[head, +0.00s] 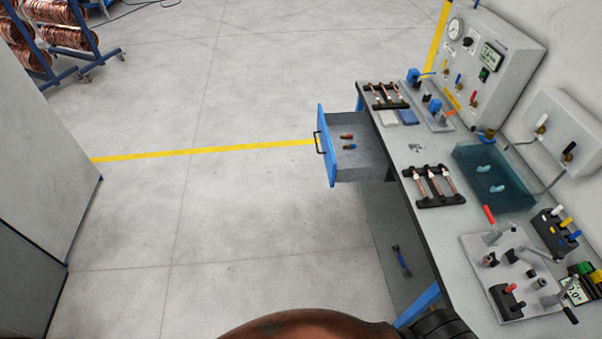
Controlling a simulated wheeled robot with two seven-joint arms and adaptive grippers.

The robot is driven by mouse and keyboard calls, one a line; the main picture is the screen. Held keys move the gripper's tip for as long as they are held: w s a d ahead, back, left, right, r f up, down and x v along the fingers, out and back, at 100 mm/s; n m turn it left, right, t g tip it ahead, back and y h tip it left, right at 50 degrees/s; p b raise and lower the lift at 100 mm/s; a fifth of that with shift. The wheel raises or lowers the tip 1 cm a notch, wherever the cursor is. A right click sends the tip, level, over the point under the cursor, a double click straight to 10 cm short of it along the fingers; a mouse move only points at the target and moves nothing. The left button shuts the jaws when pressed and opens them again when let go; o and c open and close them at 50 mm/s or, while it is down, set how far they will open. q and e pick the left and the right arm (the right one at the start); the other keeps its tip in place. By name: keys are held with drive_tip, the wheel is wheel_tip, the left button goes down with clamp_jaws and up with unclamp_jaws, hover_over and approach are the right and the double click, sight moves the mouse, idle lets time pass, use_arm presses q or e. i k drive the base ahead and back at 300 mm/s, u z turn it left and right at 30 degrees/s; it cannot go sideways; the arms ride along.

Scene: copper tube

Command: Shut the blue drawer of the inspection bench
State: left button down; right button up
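The blue drawer (327,165) of the inspection bench (412,205) stands pulled out to the left from the bench's left side. Its blue front faces left and carries a black handle (319,143). The grey inside of the drawer is visible. Two small coloured pieces, one with red (347,136) and one with blue (349,147), lie in it. Neither of my grippers shows in the head view. Only rounded parts at the bottom edge show, and I cannot tell what they are.
The bench top holds racks of copper tubes (434,186), a teal water tank (494,178), a gauge panel (490,60) and a fixture plate (512,272). The floor left of the drawer is clear, crossed by a yellow line (200,152). A grey cabinet (45,150) stands at the left.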

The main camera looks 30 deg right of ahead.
sight(367, 161)
drive_tip(key=z, duration=0.05)
drive_tip(key=i, duration=0.7)
drive_tip(key=z, duration=1)
drive_tip(key=i, duration=0.65)
drive_tip(key=z, duration=0.7)
